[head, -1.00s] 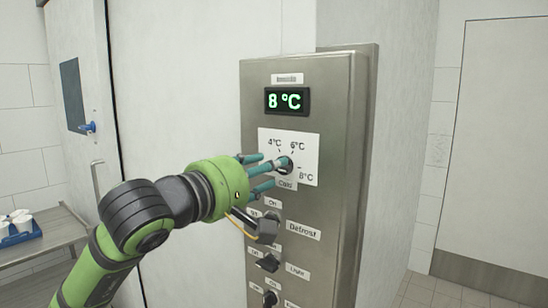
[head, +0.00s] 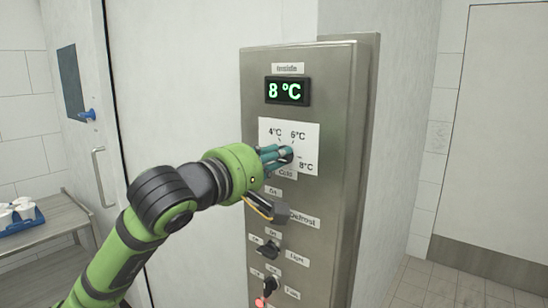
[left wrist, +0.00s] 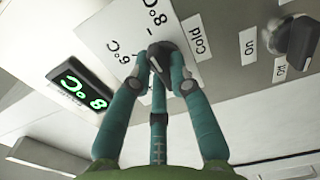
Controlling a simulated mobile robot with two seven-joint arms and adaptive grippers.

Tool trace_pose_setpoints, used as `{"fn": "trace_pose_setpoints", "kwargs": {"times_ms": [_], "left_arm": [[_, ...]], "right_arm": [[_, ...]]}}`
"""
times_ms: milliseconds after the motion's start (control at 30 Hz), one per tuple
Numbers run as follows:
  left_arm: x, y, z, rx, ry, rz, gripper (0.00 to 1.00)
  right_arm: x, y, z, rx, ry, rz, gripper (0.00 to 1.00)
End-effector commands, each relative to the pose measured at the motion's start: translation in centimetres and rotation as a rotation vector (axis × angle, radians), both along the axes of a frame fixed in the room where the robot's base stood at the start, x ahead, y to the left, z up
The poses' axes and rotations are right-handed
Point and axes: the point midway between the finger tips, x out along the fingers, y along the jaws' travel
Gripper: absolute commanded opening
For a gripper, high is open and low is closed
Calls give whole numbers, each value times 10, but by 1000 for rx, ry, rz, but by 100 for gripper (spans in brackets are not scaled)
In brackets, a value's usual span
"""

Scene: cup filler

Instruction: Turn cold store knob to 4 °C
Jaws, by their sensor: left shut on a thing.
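In the left wrist view the knob (left wrist: 160,52) sits between the fingertips, close to the 8 °C mark. My right gripper is not in view.
Below are the Defrost knob, mostly behind my wrist, the Light knob (head: 268,249) and another knob (head: 270,286). A door handle (head: 103,178) is at the left. A metal table (head: 60,222) holds a blue tray (head: 40,222) with white cups. Floor is clear at the right.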

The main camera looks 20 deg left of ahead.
Motion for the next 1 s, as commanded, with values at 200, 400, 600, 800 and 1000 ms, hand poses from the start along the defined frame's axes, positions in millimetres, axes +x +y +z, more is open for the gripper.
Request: {"fn": "trace_pose_setpoints", "kwargs": {"times_ms": [200, 400, 600, 800, 1000], "left_arm": [[0, 0, -3, -74, 26, -1, 0], [0, 1, -5, -213, 74, -1, 0], [0, 2, -6, -389, 139, -1, 0], [0, 2, -6, -567, 205, -1, 0], [1, 3, -6, -746, 270, -1, 0]], "right_arm": [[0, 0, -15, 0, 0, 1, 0], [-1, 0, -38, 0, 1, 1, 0], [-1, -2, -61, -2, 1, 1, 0], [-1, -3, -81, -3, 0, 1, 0], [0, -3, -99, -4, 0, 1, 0]]}}
